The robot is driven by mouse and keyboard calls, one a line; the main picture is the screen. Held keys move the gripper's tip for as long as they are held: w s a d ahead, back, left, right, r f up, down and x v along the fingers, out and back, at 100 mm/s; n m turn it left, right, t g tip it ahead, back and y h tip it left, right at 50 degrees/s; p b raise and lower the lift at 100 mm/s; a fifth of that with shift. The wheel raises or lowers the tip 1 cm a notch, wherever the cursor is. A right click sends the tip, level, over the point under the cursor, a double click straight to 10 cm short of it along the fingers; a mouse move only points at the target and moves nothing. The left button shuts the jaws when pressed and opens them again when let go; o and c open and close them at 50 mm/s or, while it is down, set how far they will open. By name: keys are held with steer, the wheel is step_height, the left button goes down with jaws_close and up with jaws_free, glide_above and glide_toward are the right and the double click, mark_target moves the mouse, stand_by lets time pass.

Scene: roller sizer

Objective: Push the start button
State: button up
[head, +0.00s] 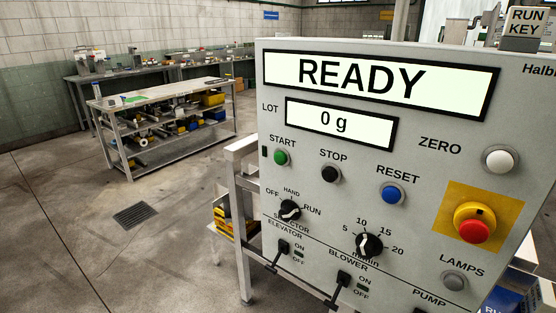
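The start button (281,157) is a small green round button under the label START, at the left side of the grey control panel (420,150) in the head view. A small dark rectangle sits just left of it. The black stop button (330,174) and the blue reset button (391,194) lie to its right. The upper display (375,82) reads READY and the lot display (341,124) reads 0 g. Nothing covers the start button. My gripper is not in view.
The panel also carries a selector knob (290,210), a speed knob (369,246), a white zero button (500,160) and a red emergency button (474,231) on yellow. A shelved workbench (165,104) stands behind at left. The floor (70,220) at left is clear.

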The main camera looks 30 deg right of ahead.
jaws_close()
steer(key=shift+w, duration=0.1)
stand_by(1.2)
